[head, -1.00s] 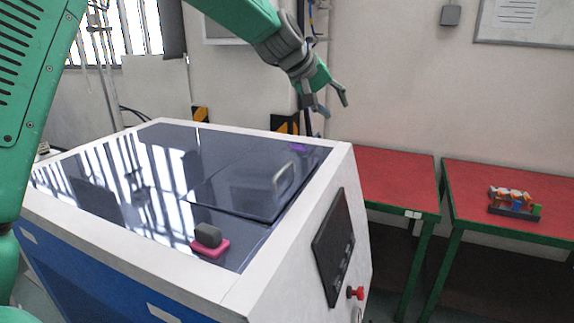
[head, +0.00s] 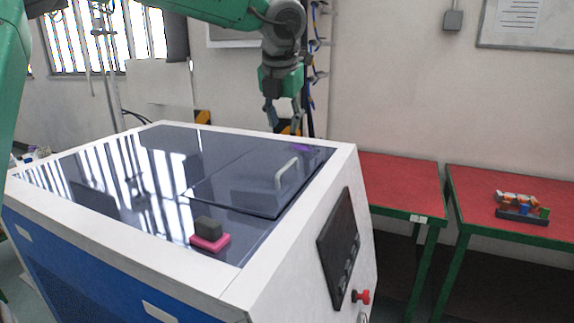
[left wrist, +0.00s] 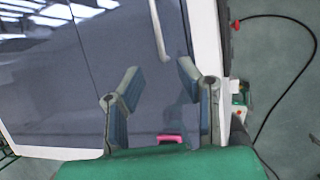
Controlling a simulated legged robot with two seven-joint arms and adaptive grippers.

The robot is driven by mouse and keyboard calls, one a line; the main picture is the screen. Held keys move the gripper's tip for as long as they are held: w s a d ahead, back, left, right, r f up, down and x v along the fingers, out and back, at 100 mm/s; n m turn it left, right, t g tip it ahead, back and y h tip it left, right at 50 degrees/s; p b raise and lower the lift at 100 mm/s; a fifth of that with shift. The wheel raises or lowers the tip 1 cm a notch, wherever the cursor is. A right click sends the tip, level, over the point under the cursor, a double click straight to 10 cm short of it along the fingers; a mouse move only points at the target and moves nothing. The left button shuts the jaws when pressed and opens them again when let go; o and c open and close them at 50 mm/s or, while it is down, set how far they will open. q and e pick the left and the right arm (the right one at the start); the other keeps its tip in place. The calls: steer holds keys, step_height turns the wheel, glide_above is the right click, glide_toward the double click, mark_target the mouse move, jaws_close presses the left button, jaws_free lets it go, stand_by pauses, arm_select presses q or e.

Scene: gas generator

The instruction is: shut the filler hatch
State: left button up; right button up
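The filler hatch (head: 245,180) is a dark glossy panel with a pale bar handle (head: 287,173), in the right part of the generator's top. It looks to lie flat or nearly flat; I cannot tell if it is fully flush. The hatch (left wrist: 120,40) and its handle (left wrist: 157,30) also show in the left wrist view. My left gripper (head: 284,122) points down above the back of the generator, beyond the handle. It is open and empty, its fingers (left wrist: 158,85) spread over the dark surface, apart from the handle. My right gripper is not in view.
A black block on a pink base (head: 210,240) sits on the generator's front top. A purple piece (head: 299,147) lies near the hatch's back edge. The white rim (head: 310,205) surrounds the top; a red knob (head: 360,296) juts from the side. Red tables (head: 400,180) stand at right.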

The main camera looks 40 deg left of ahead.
mark_target(286, 166)
arm_select(q)
steer(key=x, duration=1.1)
steer(key=shift+w+a+f+p, duration=0.15)
steer(key=shift+a+f+p, duration=0.05)
steer(key=shift+a+p, duration=0.15)
steer(key=shift+x, duration=0.8)
steer(key=shift+d+f, duration=0.1)
steer(key=shift+d, duration=0.05)
jaws_close()
steer(key=shift+f, duration=0.1)
